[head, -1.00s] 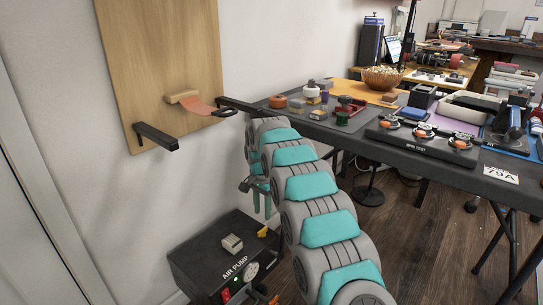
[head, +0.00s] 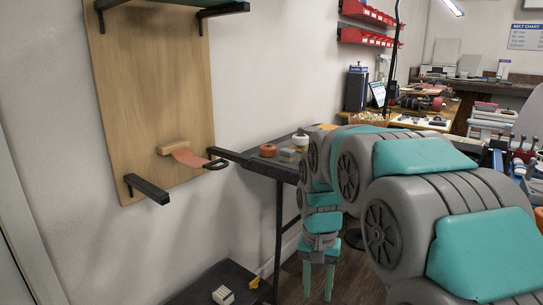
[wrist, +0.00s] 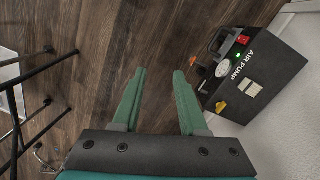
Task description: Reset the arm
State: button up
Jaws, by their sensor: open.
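My gripper (head: 318,280) hangs at the end of my grey and teal arm, fingers pointing down, in front of the table's left end in the head view. In the wrist view my gripper (wrist: 158,85) has its two green fingers apart with nothing between them, over the wooden floor (wrist: 130,40). The black air pump box (wrist: 262,75) lies to the right of the fingers, apart from them.
A wooden wall board (head: 155,100) with black brackets (head: 147,189) stands at left. The dark table (head: 262,166) holds an orange roll (head: 268,150) and other small items, and my arm hides much of it. Table legs (wrist: 38,60) show left in the wrist view.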

jog(key=s+d+f+n, duration=0.1)
jog(key=s+d+n, duration=0.1)
jog(key=s, duration=1.1)
jog(key=s+d+f+n+p, duration=0.1)
jog(key=s+d, duration=0.2)
jog(key=s, duration=1.1)
jog(key=shift+s+n+g, duration=0.15)
jog(key=shift+n+g, duration=0.25)
